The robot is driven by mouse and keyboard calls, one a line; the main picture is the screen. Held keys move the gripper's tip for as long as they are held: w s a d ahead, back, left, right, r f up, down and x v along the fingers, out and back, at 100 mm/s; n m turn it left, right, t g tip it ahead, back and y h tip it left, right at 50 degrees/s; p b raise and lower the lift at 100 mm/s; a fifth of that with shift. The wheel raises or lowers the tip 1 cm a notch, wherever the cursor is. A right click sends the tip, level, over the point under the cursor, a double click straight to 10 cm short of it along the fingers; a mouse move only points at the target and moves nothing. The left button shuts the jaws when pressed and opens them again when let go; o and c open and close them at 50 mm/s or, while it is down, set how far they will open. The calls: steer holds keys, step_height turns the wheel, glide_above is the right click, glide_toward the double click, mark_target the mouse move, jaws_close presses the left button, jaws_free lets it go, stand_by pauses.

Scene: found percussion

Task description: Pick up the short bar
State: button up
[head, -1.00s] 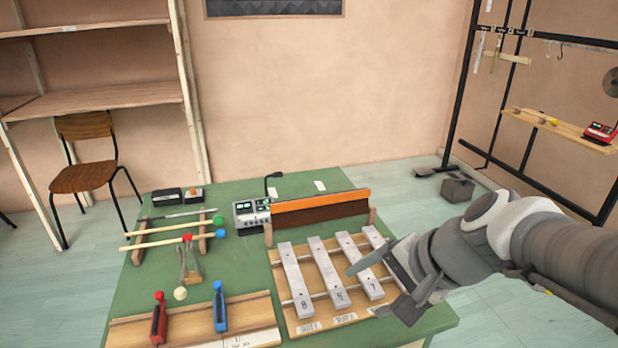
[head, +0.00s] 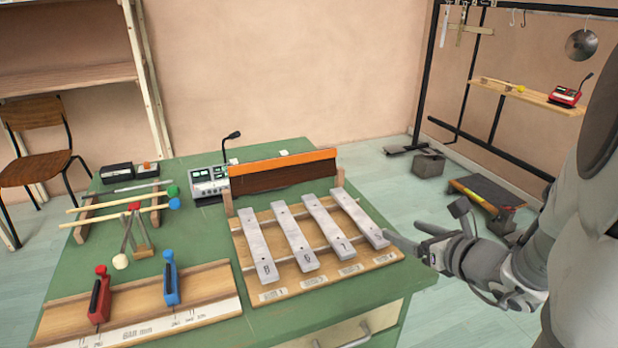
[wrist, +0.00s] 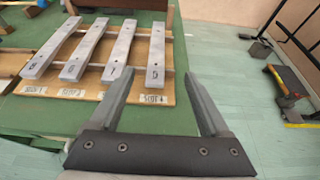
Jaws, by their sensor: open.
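Several pale grey metal bars lie side by side on a wooden frame (head: 284,288) at the right of the green table. The rightmost bar (head: 360,218) looks the shortest; in the wrist view this bar (wrist: 157,52) lies just beyond my fingertips, its near end marked with a character I cannot read surely. My gripper (head: 412,238) is beside the frame's right end, close to that bar's near end. In the wrist view my gripper (wrist: 156,75) is open and empty, its two fingers spread on either side of the bar's line, with no contact visible.
A wooden board (head: 125,317) with red and blue clips lies at the table's front left. Mallets rest on a rack behind it. An orange-topped panel (head: 283,172) stands behind the bars. Floor right of the table is open, with a low bench (head: 490,193) further back.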

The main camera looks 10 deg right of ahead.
steer(key=shift+w+p, duration=0.9)
steer(key=shift+p, duration=0.8)
steer(key=b, duration=0.3)
glide_toward(357, 212)
steer(key=shift+w+f, duration=0.15)
steer(key=shift+w, duration=0.6)
steer(key=shift+b+x, duration=0.9)
steer(key=shift+x, duration=2.05)
steer(key=shift+s+a+f, duration=0.1)
steer(key=shift+a, duration=0.05)
steer(key=shift+c, duration=0.3)
jaws_close()
